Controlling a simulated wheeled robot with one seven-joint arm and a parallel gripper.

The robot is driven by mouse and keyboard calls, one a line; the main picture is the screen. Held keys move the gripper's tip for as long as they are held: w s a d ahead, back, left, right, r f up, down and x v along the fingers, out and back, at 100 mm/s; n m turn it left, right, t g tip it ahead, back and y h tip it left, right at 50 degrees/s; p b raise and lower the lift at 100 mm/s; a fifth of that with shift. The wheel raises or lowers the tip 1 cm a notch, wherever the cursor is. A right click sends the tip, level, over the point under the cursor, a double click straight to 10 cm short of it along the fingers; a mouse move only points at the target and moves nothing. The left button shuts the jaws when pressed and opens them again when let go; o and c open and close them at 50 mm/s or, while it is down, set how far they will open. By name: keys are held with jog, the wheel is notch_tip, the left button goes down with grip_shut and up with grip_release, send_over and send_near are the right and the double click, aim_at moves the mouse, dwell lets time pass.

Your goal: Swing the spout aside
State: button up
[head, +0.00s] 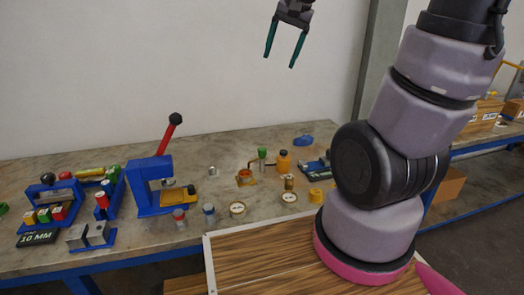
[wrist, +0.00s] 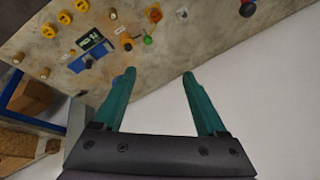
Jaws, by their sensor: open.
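A small orange-copper fitting (head: 245,177) with a bent pipe like a spout stands on the bench, near the middle of the head view. A post with a green top (head: 262,154) and an orange bottle-like vessel (head: 284,161) stand just right of it. What looks like the same orange fitting shows small near the top of the wrist view (wrist: 153,14). Which way the spout points is too small to tell. My gripper (head: 279,61) is open and empty, high above the bench and apart from everything. Its two green fingers also show spread in the wrist view (wrist: 159,76).
Several gauges and small fittings, including a round gauge (head: 237,209), lie in front. A blue-based device (head: 314,169) is to the right. The air around my gripper is clear, with a wall behind.

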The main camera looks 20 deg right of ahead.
jog(key=w+f+m+g, duration=0.2)
jog(key=w+f, duration=0.9)
jog(key=m+g+h, duration=0.2)
jog(key=g, duration=0.1)
send_over(262, 149)
notch_tip(262, 149, down, 16)
notch_tip(262, 149, down, 12)
jog(key=shift+w+r, duration=0.15)
jog(key=shift+r, duration=0.1)
grip_shut()
